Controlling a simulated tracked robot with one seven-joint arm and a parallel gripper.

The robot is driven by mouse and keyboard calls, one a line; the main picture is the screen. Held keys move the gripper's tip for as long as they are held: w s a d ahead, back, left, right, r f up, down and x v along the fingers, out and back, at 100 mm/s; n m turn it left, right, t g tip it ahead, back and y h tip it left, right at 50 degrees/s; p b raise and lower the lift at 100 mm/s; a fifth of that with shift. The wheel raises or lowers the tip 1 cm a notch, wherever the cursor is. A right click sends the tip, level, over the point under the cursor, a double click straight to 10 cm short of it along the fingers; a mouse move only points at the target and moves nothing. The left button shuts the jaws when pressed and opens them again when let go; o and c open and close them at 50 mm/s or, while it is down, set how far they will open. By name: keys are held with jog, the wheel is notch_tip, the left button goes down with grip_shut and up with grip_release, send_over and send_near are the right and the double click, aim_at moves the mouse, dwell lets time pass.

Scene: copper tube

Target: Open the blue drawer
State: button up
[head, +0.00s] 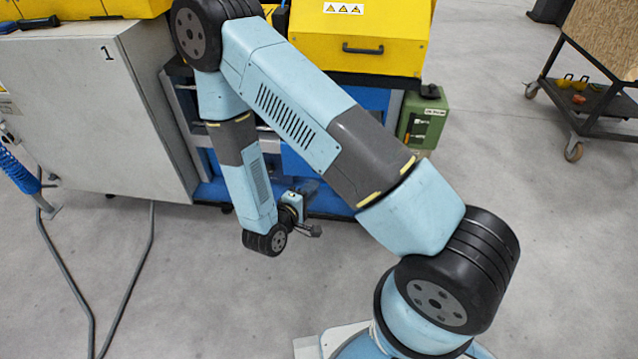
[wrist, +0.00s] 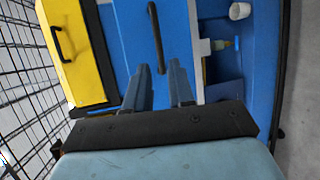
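The blue drawer (wrist: 120,40) shows in the wrist view as a flat blue front with a dark bar handle (wrist: 157,36). In the head view its blue front (head: 312,172) is partly covered by my arm. The near end of the handle appears in line with the gap between the fingertips. I cannot tell how far the fingertips are from the handle. In the head view my arm hides most of the drawer and the fingers are not clear.
A yellow cover (head: 352,45) with its own handle sits above the drawer. An open blue shelf (wrist: 228,65) holds a white cup (wrist: 239,11) and a small bottle (wrist: 220,44). A grey cabinet (head: 90,115) stands left, a green box (head: 424,118) right. Floor in front is mostly clear.

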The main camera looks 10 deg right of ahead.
jog(key=shift+v, duration=1.15)
jog(key=shift+r, duration=0.1)
jog(key=s+d+r+m+g+h, duration=0.1)
jog(key=d+r+m+g, duration=0.45)
jog(key=r, duration=0.55)
jog(key=s+d+r+m+g, duration=0.1)
jog(key=d+r+m+g, duration=0.2)
jog(key=d+r+g, duration=0.65)
jog(key=s+r+m+t+y, duration=0.1)
jog(key=s+r+t+y, duration=0.3)
jog(key=r, duration=0.7)
jog(key=s+d+r+m+t+y, duration=0.1)
jog(key=s+r+t+y, duration=0.3)
jog(key=s+r+y, duration=0.3)
jog(key=shift+s+r+t, duration=0.3)
jog(key=shift+s+r, duration=0.45)
jog(key=shift+r, duration=1.5)
jog(key=shift+s+d, duration=0.1)
